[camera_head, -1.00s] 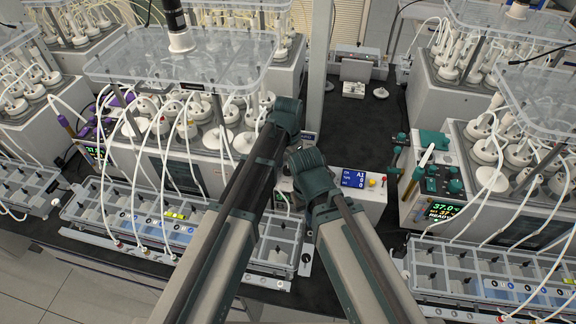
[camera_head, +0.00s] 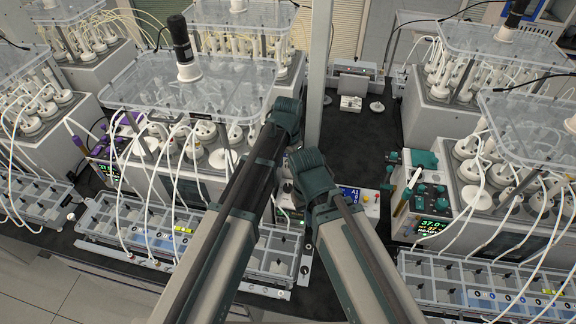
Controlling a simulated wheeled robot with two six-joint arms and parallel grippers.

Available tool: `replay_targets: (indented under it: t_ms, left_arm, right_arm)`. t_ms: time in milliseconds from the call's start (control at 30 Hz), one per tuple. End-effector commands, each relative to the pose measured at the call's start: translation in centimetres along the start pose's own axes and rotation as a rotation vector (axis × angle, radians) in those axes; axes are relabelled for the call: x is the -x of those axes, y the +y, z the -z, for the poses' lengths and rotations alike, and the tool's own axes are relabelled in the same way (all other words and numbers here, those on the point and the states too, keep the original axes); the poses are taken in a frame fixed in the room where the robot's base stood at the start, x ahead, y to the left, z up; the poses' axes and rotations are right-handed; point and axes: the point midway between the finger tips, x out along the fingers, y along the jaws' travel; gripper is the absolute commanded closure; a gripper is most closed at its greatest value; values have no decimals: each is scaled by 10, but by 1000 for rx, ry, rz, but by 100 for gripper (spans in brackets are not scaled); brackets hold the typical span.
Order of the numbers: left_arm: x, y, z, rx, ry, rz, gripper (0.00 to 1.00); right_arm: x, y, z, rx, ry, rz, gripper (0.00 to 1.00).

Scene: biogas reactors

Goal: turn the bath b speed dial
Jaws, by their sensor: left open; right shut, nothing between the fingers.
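Two baths have speed controls in view, and I cannot read which is bath b. The left bath (camera_head: 190,95) has a purple-trimmed control end with a small green display (camera_head: 113,172). The right bath (camera_head: 545,125) has a teal control panel (camera_head: 425,190) with small teal knobs and a green 37.0 display (camera_head: 432,226). My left gripper (camera_head: 287,112) is over the right end of the left bath, open, with its fingertips hidden behind the wrist. My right gripper (camera_head: 308,165) is lower, in front of a box with a blue screen, shut and empty, its fingertips also hidden. Neither visibly touches a dial.
The box with the blue screen (camera_head: 349,193) carries a red and a yellow button. Divided trays stand along the front at left (camera_head: 140,243) and right (camera_head: 480,280). Loose tubes hang over both baths. A grey post (camera_head: 318,75) rises mid-bench, with bare dark bench (camera_head: 357,135) beside it.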

Motion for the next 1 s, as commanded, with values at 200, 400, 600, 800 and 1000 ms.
replay_targets:
  t_ms: [200,400,600,800,1000]
  left_arm:
    - [37,0,0,0,0,0,29]
    - [44,0,0,0,0,0,29]
    - [42,0,0,0,0,0,29]
    - [42,0,0,0,0,0,29]
    - [42,0,0,0,0,0,29]
  right_arm:
    - [37,3,-2,-9,-1,1,100]
    - [43,4,-3,-18,-2,2,100]
    - [42,3,-3,-18,-2,2,100]
    - [42,4,-3,-18,-1,2,100]
    - [42,4,-3,-18,-1,2,100]
